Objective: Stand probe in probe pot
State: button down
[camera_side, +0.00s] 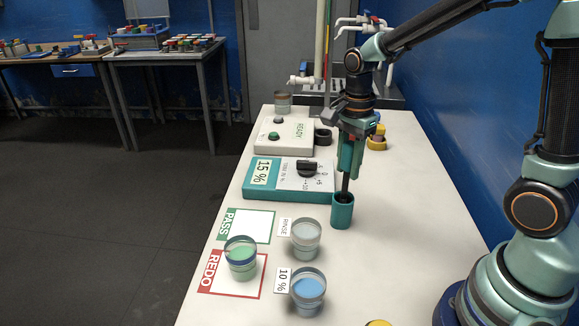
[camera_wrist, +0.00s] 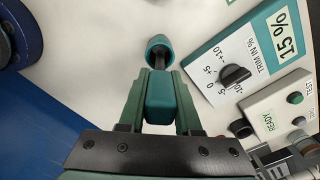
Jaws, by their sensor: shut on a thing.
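My gripper (camera_side: 351,160) is shut on the probe, pointing down above the probe pot. The probe has a teal handle (camera_wrist: 160,97) between my fingers (camera_wrist: 160,88) and a thin dark shaft (camera_side: 345,183). The probe pot (camera_side: 342,213) is a teal cylinder standing upright on the table. The shaft's lower end meets the pot's mouth and appears to be inside it; how deep it sits is hidden. The pot (camera_wrist: 159,45) also shows just past the handle in the wrist view. The probe looks close to upright.
A trim box (camera_side: 262,184) with a black knob and a READY box (camera_side: 270,137) stand left of and behind the pot. Cups of grey (camera_side: 306,240), green (camera_side: 241,258) and blue (camera_side: 308,292) liquid stand in front. The white table (camera_side: 400,215) is clear to the right.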

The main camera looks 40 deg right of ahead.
aim_at(347, 178)
jog(key=shift+f, duration=1.9)
jog(key=c, duration=0.5)
grip_release()
notch_tip(347, 178, up, 12)
jog(key=shift+r, duration=0.1)
